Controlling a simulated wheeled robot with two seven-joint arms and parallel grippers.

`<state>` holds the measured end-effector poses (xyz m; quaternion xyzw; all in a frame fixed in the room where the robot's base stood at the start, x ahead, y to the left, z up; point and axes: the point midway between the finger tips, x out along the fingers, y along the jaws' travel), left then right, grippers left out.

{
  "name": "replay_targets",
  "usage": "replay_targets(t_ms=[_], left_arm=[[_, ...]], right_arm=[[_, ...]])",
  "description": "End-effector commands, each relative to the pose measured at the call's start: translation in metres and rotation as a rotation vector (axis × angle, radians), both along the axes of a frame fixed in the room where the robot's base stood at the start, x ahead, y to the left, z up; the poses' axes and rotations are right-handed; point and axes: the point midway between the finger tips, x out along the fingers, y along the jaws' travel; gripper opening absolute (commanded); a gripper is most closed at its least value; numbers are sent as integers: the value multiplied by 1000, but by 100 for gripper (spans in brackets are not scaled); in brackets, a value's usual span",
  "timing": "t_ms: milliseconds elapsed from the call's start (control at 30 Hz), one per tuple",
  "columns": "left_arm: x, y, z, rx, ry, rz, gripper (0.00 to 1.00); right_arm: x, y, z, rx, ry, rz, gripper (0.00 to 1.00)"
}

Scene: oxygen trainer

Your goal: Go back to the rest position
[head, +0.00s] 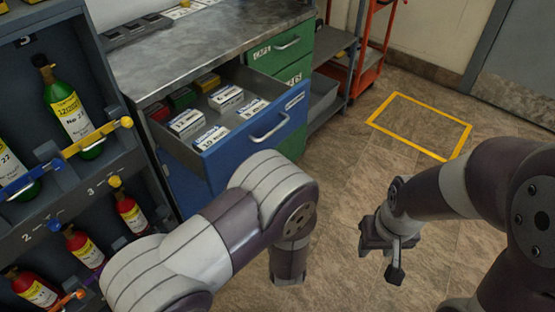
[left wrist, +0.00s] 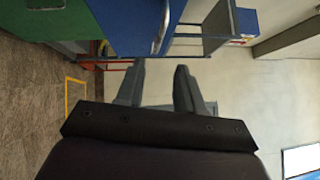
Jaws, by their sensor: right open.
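My right gripper (head: 388,256) hangs over the floor at the right of the head view, open and empty, apart from the furniture. My left arm comes in from the lower left, its forearm in front of the open blue drawer. Its gripper is hidden in the head view. In the left wrist view my left gripper (left wrist: 160,82) shows two dark fingers spread apart with nothing between them. The picture there is turned sideways, with blue furniture beyond the fingertips.
The open blue drawer (head: 252,137) holds several small boxes and juts out from the metal-topped bench (head: 215,40). A rack of green and red bottles (head: 72,112) stands at the left. An orange cart (head: 368,62) stands at the back. The yellow-outlined floor (head: 420,126) is clear.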

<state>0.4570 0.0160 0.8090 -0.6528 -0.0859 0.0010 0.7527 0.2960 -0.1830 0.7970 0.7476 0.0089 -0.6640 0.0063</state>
Motion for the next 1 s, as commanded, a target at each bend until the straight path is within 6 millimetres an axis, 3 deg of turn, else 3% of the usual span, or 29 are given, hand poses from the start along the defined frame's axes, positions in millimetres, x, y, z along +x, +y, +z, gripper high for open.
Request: replay_targets(t_ms=[533,567,633,700,800,900,1000], left_arm=[[-1,0,-2,-42,3,-5,37],[0,0,-8,-91,28,-10,37],[-1,-6,-45,-277,188,-48,37],[-17,-21,-93,-517,460,-67,37],[-55,-26,-130,-874,861,70,37],[-96,-5,-129,-1099,1128,331,37],[-132,30,-108,-1219,1264,611,37]], right_arm=[[0,0,0,0,0,0,43],[0,0,0,0,0,0,43],[0,0,0,0,0,0,43],[0,0,0,0,0,0,43],[0,0,0,0,0,0,43],[0,0,0,0,0,0,43],[0,0,0,0,0,0,43]])
